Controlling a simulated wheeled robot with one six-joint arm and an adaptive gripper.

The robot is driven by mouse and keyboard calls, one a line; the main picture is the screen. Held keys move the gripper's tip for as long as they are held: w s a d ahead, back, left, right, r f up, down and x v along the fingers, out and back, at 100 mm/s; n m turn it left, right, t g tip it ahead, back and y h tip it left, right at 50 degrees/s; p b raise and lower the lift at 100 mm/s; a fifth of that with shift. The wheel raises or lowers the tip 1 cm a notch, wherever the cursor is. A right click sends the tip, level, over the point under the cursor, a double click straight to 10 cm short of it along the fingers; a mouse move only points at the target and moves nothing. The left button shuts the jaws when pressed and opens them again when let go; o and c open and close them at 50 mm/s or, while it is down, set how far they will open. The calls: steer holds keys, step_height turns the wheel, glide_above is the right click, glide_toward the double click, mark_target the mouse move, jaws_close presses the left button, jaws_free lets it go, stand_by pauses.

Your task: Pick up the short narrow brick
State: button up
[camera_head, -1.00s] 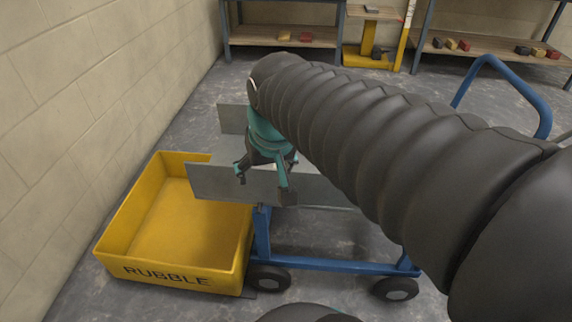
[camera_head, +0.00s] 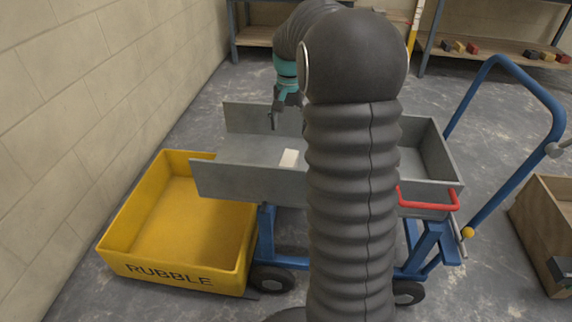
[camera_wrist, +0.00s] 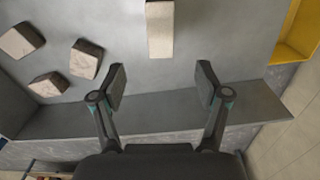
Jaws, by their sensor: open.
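A pale, narrow brick (camera_head: 289,158) lies on the floor of the grey tipping tray (camera_head: 248,148), near its open left end. In the wrist view this brick (camera_wrist: 160,29) is at the top centre, ahead of the fingers and cut by the frame edge. Three more pale blocks lie to its left: one at the far left (camera_wrist: 21,40), one nearer the middle (camera_wrist: 86,59) and a smaller one below (camera_wrist: 48,84). My gripper (camera_wrist: 160,87) is open and empty, above the tray's far side. In the head view my gripper (camera_head: 280,112) is partly hidden by my arm.
The tray sits on a blue cart with a blue handle (camera_head: 545,95). A yellow RUBBLE tub (camera_head: 125,215) stands at its left end, beside the block wall (camera_head: 90,100). Shelves (camera_head: 495,55) with coloured blocks stand behind. A wooden box (camera_head: 540,215) is at the right.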

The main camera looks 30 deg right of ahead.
mark_target(288, 158)
step_height(288, 158, down, 14)
steer(key=shift+r+b, duration=0.15)
steer(key=shift+b, duration=0.45)
jaws_close()
stand_by(0.3)
